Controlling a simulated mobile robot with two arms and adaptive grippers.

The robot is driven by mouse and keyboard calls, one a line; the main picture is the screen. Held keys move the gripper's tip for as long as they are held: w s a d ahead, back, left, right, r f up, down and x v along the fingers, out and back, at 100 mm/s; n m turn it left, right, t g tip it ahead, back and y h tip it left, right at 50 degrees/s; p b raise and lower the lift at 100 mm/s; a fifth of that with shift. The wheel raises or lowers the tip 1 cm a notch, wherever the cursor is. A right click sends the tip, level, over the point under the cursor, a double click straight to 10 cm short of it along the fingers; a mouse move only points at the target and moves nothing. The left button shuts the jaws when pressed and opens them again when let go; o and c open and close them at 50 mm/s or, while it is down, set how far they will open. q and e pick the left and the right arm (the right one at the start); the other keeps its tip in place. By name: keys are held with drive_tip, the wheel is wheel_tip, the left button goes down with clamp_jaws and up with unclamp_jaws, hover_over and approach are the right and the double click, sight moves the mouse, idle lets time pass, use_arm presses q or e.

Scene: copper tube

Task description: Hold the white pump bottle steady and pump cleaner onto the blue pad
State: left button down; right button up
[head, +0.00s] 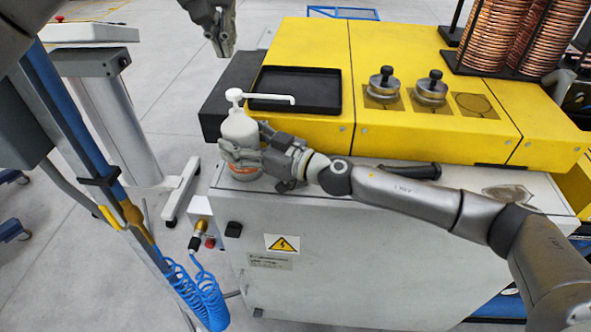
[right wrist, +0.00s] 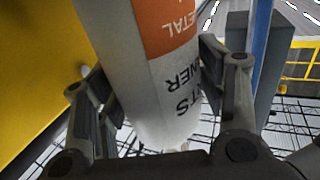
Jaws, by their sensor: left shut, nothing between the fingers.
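The white pump bottle (head: 240,130) stands upright on the white cabinet top in the head view, its pump head and long nozzle (head: 265,98) pointing right. My right gripper (head: 243,152) is closed around the bottle's body from the right. In the right wrist view the bottle (right wrist: 150,70), with an orange and white label, sits between the two fingers. My left gripper (head: 224,46) is shut and empty, above and left of the pump head, apart from it. I cannot make out a blue pad in either view.
A black tray (head: 296,90) lies on the yellow machine (head: 400,60) behind the bottle. Two metal weights with black knobs (head: 382,85) and copper coils (head: 500,35) stand to the right. A coiled blue hose (head: 205,295) hangs at the cabinet's front left.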

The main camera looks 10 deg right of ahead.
drive_tip(key=shift+o, duration=0.9)
drive_tip(key=v, duration=1)
drive_tip(key=shift+s+d, duration=0.15)
drive_tip(key=shift+d, duration=0.1)
drive_tip(key=shift+s+d, duration=0.4)
drive_tip(key=shift+d, duration=0.1)
drive_tip(key=shift+s, duration=0.1)
